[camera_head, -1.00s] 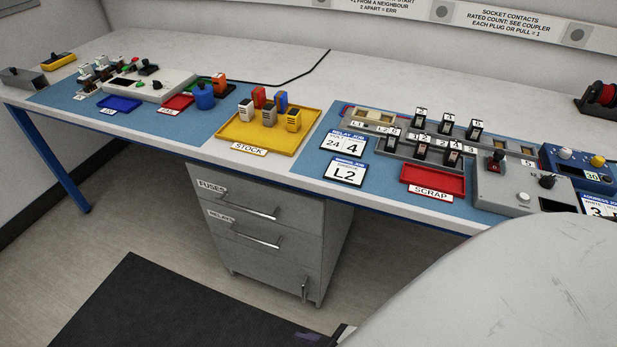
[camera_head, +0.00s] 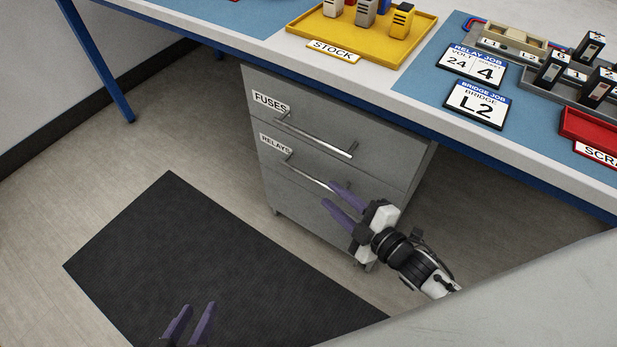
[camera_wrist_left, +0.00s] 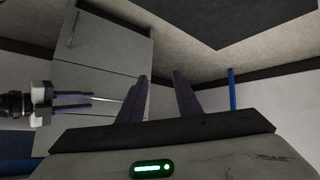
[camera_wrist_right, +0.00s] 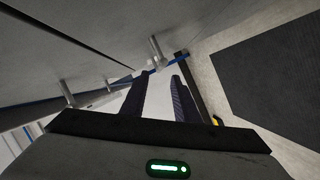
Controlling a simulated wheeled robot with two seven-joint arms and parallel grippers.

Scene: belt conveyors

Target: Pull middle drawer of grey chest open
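The grey chest (camera_head: 290,215) stands under the bench with its front shut flush. Its middle drawer, labelled RELAYS (camera_head: 275,144), has a horizontal silver bar handle (camera_head: 308,176). My right gripper (camera_head: 333,196) is open, its purple fingers near the right end of that handle. Whether they straddle or touch the bar I cannot tell. The right wrist view shows these fingers (camera_wrist_right: 158,76) apart beside the chest front. My left gripper (camera_head: 195,308) is open and empty, low over the black mat. It also shows apart in the left wrist view (camera_wrist_left: 160,78).
The top drawer, labelled FUSES (camera_head: 270,103), has its own bar handle (camera_head: 318,136) just above. The bench edge (camera_head: 400,105) overhangs the chest. A yellow stock tray (camera_head: 375,48) and red scrap tray (camera_head: 585,130) sit on the bench. The floor and mat (camera_head: 180,240) before the chest are clear.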

